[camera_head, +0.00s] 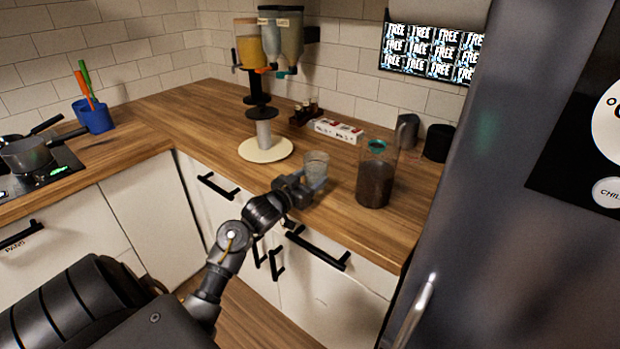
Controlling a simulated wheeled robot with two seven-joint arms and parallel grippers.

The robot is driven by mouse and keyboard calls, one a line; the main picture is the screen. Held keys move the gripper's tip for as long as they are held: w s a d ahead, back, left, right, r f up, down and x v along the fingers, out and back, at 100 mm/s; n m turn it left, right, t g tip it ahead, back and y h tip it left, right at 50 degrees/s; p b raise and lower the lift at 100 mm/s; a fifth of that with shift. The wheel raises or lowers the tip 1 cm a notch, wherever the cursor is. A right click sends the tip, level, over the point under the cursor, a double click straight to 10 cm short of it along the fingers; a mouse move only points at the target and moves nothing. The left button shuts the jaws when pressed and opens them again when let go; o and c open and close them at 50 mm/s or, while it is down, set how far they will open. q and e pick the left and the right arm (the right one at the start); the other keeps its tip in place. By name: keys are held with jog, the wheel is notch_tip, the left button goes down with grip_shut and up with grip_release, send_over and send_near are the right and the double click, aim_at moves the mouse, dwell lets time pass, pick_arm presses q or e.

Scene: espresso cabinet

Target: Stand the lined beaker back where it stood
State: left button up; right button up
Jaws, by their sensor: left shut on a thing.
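A clear beaker (316,165) is at the front part of the wooden counter, in the middle of the view. My left gripper (303,184) reaches in from the left and is shut on the beaker's lower part. The beaker looks upright. Its base is hidden behind the gripper, so I cannot tell whether it touches the counter. Any lines on it are too small to make out. My right gripper is not in view.
A dark-filled jug (374,182) stands right of the beaker. A dispenser on a round cream base (265,150) stands left behind it. A white box (338,130) lies behind. The steel fridge (500,200) bounds the right. Bare counter (205,110) lies left.

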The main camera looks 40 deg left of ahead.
pick_arm(q)
jog(key=shift+f, duration=0.2)
jog(key=o, duration=1)
jog(key=shift+c, duration=0.2)
jog(key=shift+r, duration=0.15)
jog(key=s, duration=1.2)
jog(key=shift+d+b, duration=0.15)
jog(key=shift+b, duration=0.3)
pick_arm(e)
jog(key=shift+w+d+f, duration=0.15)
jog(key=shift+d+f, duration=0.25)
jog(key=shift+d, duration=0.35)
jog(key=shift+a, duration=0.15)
